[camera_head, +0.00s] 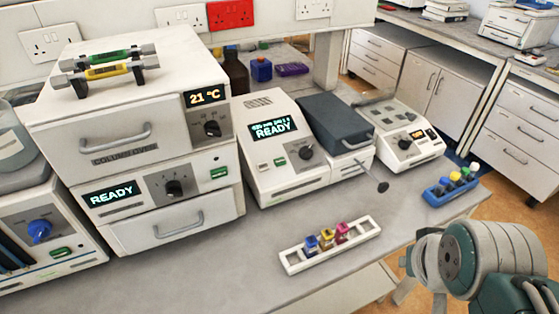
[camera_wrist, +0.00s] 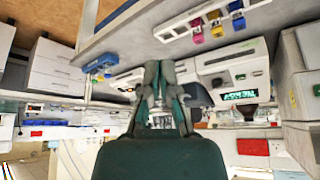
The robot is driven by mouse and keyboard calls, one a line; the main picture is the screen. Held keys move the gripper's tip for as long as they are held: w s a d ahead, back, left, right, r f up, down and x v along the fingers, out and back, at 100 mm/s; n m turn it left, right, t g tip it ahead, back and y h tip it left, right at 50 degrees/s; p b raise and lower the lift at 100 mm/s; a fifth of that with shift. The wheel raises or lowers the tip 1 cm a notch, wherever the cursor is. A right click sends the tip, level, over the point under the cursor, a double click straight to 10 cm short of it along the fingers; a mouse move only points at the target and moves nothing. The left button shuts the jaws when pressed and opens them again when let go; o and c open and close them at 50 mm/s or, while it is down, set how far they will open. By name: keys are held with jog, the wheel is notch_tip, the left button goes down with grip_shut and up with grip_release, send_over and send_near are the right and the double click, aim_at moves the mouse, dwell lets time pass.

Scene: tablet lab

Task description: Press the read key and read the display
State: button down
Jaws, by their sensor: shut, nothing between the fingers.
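A white bench instrument (camera_head: 262,185) with a dark grey lid (camera_head: 335,122) stands on the bench in the head view. Its display (camera_head: 272,128) shows READY in cyan under a smaller line that I cannot read surely. Below the display are a dark knob (camera_head: 306,152) and a green key (camera_head: 280,162); no key label is legible. The wrist view is upside down and shows the instrument's display (camera_wrist: 239,95) to the right of my gripper (camera_wrist: 164,66). My gripper is shut and empty, apart from the instrument. In the head view only my arm shows, at lower right.
A white rack (camera_head: 290,264) with three coloured-cap vials lies on the bench in front of the instrument. A column oven (camera_head: 125,115) stands left, a smaller white device (camera_head: 400,140) right. A blue rack (camera_head: 437,196) sits near the bench's right edge.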

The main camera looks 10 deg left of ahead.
dwell(0.5)
jog(key=r+m+t+y, duration=0.1)
jog(key=m+t+y, duration=0.5)
jog(key=m, duration=1.9)
send_over(280, 161)
jog(key=s+d, duration=0.3)
jog(key=s, duration=0.1)
jog(key=shift+s+r+t+h, duration=0.1)
jog(key=shift+s+t+h, duration=0.05)
jog(key=shift+t+h, duration=0.5)
jog(key=shift+w+a+f, duration=0.35)
jog(key=shift+w+f, duration=0.15)
jog(key=shift+f, duration=0.85)
jog(key=shift+w+a+f, duration=0.3)
jog(key=shift+w+f, duration=0.15)
jog(key=shift+f, duration=0.9)
jog(key=shift+w+a+f, duration=0.35)
jog(key=shift+w+f, duration=0.15)
jog(key=shift+f, duration=0.85)
jog(key=shift+f, duration=0.15)
jog(key=shift+w+f, duration=0.1)
jog(key=shift+f, duration=0.05)
